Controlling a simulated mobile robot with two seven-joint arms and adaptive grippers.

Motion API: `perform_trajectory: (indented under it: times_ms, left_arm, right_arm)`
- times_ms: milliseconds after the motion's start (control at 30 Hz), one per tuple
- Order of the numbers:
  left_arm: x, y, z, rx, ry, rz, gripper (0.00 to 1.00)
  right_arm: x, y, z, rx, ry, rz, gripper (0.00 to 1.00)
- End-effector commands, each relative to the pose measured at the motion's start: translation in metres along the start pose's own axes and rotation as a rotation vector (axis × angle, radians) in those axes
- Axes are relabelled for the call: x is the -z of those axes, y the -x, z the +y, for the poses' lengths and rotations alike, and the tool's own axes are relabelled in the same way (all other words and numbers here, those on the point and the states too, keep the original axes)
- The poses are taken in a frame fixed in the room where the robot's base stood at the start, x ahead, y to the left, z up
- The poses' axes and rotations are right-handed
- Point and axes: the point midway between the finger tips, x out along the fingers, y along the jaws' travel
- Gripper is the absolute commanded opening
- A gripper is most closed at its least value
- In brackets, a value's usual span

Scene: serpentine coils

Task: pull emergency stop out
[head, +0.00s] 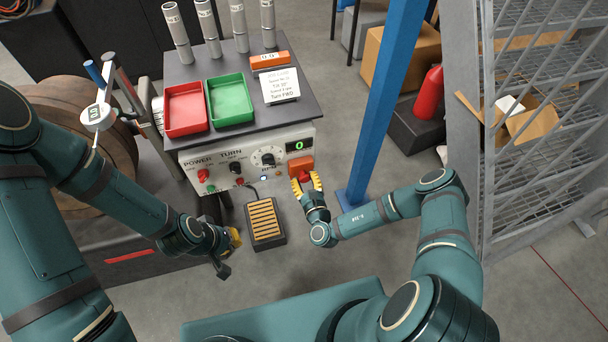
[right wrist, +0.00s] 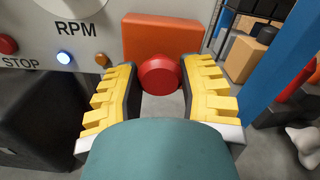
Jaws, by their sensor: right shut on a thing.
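The emergency stop is a round red button (head: 305,175) on an orange box (head: 299,162) at the lower right of the control panel front. My right gripper (head: 306,184) has its yellow fingers on either side of the button and is shut on it. In the right wrist view the red button (right wrist: 160,75) sits between the two yellow finger rows, in front of the orange box (right wrist: 160,36). My left gripper (head: 230,252) hangs away from the panel at the lower left; its finger opening is not clear.
The grey control panel (head: 219,170) carries knobs, a switch and a green display reading 0. A red tray (head: 186,108) and a green tray (head: 230,98) rest on top. A foot pedal (head: 265,222) lies on the floor. A blue post (head: 382,110) stands just right of my right gripper.

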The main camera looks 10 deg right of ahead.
Motion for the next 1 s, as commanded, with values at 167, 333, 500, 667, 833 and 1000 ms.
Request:
perform_trajectory:
  times_ms: [167,333,500,667,833,1000]
  left_arm:
    - [-0.001,-0.001,-0.001,0.000,0.000,-0.001,0.00]
    - [-0.001,-0.001,-0.001,0.000,0.000,-0.001,0.00]
    - [-0.001,-0.001,-0.001,0.000,0.000,-0.002,0.00]
    - [-0.001,-0.001,-0.001,0.000,0.000,-0.002,0.00]
    - [-0.001,-0.001,-0.001,0.000,0.000,-0.001,0.00]
    - [-0.001,-0.001,-0.001,0.000,0.000,-0.001,0.00]
  right_arm:
    - [0.002,0.002,0.001,-0.001,-0.001,0.001,0.00]
    - [0.002,0.001,0.001,-0.001,-0.001,0.001,0.74]
    - [0.001,0.001,0.001,-0.001,-0.001,0.001,0.74]
    - [0.001,0.004,0.001,-0.002,-0.001,0.001,0.74]
    - [0.002,0.026,0.000,-0.001,-0.004,0.004,0.74]
    - [0.002,0.062,0.001,-0.002,-0.003,0.004,0.74]
